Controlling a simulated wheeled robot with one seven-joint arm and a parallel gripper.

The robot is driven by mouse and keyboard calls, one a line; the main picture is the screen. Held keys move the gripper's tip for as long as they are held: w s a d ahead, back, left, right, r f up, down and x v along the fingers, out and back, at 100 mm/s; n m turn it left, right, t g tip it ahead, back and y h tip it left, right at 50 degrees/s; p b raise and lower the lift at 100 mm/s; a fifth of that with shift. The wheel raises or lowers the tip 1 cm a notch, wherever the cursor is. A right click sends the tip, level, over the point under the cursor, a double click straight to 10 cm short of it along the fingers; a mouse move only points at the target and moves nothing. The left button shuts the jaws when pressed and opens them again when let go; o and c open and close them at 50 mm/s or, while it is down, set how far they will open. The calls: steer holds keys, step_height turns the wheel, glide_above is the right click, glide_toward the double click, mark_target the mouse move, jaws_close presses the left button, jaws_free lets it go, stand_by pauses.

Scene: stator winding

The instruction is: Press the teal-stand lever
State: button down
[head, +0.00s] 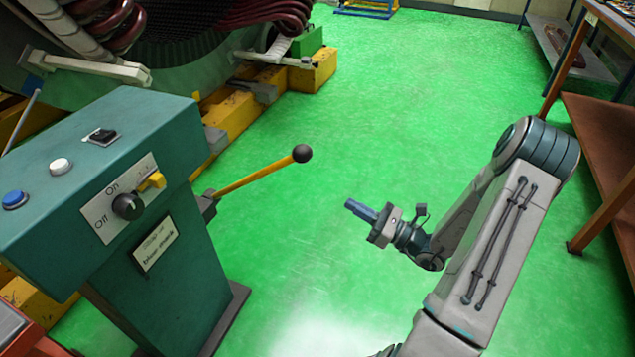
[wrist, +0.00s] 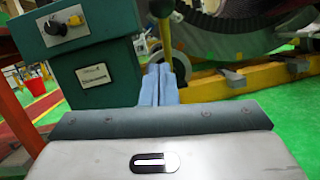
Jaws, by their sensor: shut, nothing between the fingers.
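The teal stand (head: 140,190) is at the left of the head view, with a control panel on its front. Its lever (head: 255,179) is a yellow rod with a black ball knob (head: 302,153), sticking out to the right and slightly up from the stand's side. My gripper (head: 352,205) is to the right of and below the knob in the picture, apart from it, with its fingers pointing left. The fingers are together and hold nothing.
The stand carries a black knob (head: 128,206), a yellow switch (head: 152,181), and blue (head: 15,200) and white (head: 61,166) buttons. A large stator on yellow beams (head: 225,115) is behind it. A brown shelf table (head: 605,130) stands at the right. Green floor between is clear.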

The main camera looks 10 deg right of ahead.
steer(key=shift+w+d+f+m+t, duration=0.1)
steer(key=shift+d+f+m+t, duration=0.2)
steer(key=shift+t, duration=0.1)
steer(key=d+r+b+x, duration=0.1)
steer(key=r+b+x, duration=0.1)
steer(key=x, duration=1.1)
steer(key=shift+r+b, duration=0.2)
steer(key=shift+b, duration=0.2)
